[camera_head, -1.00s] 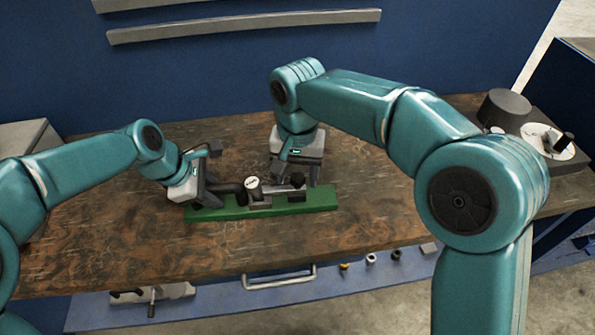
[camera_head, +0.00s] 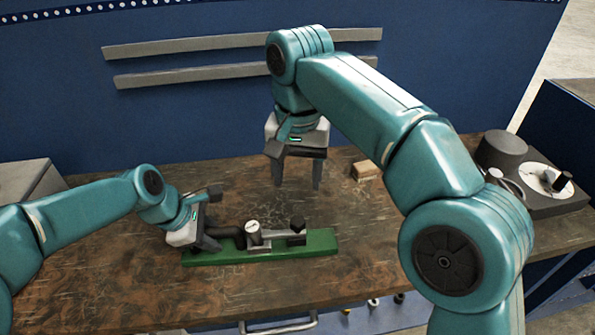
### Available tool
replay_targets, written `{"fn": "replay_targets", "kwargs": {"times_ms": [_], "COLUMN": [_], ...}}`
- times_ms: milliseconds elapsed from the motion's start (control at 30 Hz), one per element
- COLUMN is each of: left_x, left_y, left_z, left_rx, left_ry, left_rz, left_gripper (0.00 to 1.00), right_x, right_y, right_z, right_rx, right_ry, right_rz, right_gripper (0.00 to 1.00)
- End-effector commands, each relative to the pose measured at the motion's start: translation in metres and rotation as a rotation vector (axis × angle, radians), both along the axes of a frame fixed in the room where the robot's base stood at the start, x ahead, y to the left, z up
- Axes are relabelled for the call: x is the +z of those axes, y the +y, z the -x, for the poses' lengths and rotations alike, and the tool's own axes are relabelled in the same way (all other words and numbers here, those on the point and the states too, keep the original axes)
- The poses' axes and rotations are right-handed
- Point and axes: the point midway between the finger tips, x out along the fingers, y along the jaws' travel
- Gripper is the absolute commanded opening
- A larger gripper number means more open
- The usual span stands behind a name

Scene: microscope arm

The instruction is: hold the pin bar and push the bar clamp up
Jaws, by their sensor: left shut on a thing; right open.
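A green base (camera_head: 200,258) lies on the bench and carries a metal clamp (camera_head: 256,238) with a round pale top. A dark knob (camera_head: 297,226) stands at the right end of the clamp assembly. The dark pin bar (camera_head: 231,231) runs leftward from the clamp to my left gripper (camera_head: 208,238), which is shut on its left end; the fingers hide the grip itself. My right gripper (camera_head: 297,179) is open and empty, fingers pointing down, above and behind the green base, apart from the clamp and knob.
The worn brown bench top (camera_head: 120,230) is clear around the base. A small wooden block (camera_head: 366,171) lies behind and right. A dark device with a pale dial (camera_head: 545,177) stands at the far right. A blue wall with grey rails (camera_head: 190,75) rises behind.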

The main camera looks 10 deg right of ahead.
Motion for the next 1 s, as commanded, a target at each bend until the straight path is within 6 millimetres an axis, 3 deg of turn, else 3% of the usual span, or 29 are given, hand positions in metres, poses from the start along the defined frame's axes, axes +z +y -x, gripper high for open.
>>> {"fn": "replay_targets", "kwargs": {"times_ms": [200, 233, 300, 333, 667, 767, 1000], "left_x": [0.001, 0.001, 0.001, 0.001, 0.004, 0.016, 0.067], "left_y": [0.0, 0.0, 0.0, 0.0, 0.001, 0.007, 0.029], "left_z": [-0.001, -0.001, -0.001, -0.001, 0.0, 0.002, 0.011], "left_rx": [0.001, 0.001, 0.001, 0.001, 0.001, 0.002, 0.003], "left_ry": [-0.003, -0.003, -0.003, -0.003, -0.003, -0.005, -0.007], "left_rz": [0.001, 0.001, 0.001, 0.001, 0.0, 0.001, 0.001], "left_gripper": [0.0, 0.33, 0.56, 0.59, 0.59, 0.59, 0.59], "right_x": [0.0, 0.0, 0.0, 0.0, 0.0, 0.0, 0.0], "right_y": [0.0, 0.0, 0.0, 0.0, 0.0, 0.0, 0.0], "right_z": [0.0, 0.0, 0.0, 0.0, 0.0, 0.0, 0.0], "right_rx": [0.0, 0.0, 0.0, 0.0, 0.0, 0.0, 0.0], "right_ry": [0.0, 0.0, 0.0, 0.0, 0.0, 0.0, 0.0], "right_rz": [0.0, 0.0, 0.0, 0.0, 0.0, 0.0, 0.0], "right_gripper": [0.59, 0.59, 0.59, 0.59, 0.59, 0.59, 0.59]}}
